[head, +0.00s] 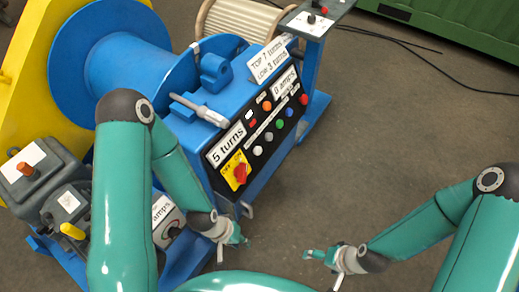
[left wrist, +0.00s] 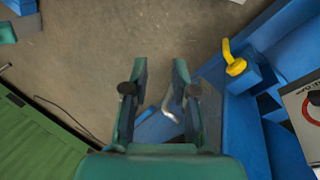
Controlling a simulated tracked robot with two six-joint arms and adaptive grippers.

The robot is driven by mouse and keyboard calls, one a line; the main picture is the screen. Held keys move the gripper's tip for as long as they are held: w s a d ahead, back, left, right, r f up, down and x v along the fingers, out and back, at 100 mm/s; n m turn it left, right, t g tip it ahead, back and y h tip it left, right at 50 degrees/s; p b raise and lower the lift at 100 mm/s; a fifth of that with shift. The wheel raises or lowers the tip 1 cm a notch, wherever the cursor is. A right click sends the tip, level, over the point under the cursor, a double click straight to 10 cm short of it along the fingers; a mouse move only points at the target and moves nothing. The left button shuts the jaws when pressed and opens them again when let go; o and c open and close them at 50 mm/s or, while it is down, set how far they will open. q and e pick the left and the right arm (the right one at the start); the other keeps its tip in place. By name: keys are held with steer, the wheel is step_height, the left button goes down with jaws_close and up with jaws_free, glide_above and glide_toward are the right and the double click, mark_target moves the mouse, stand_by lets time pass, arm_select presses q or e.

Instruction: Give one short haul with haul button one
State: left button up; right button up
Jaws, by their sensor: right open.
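The black control panel (head: 237,142) sits on the sloping front of a blue machine. It carries a row of small round buttons: white (head: 257,150), grey (head: 268,136), green (head: 280,123), blue (head: 292,111) and red (head: 305,99). An orange button (head: 267,105) sits above the row. The button labels are too small to read, so I cannot tell which is haul button one. A red knob on a yellow plate (head: 240,172) is at the panel's near end. My left gripper (left wrist: 160,68) is open and empty, below the panel. My right gripper (head: 318,256) is open and empty over the floor.
A display reads "5 turns" (head: 228,144); another shows amps (head: 285,84). A sign (head: 267,60) reads "TOP 7 turns, LOW 3 turns". The floor (head: 390,130) to the right is clear.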

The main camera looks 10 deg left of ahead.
arm_select(q)
steer(key=shift+c, duration=0.2)
jaws_close()
stand_by(0.4)
stand_by(0.6)
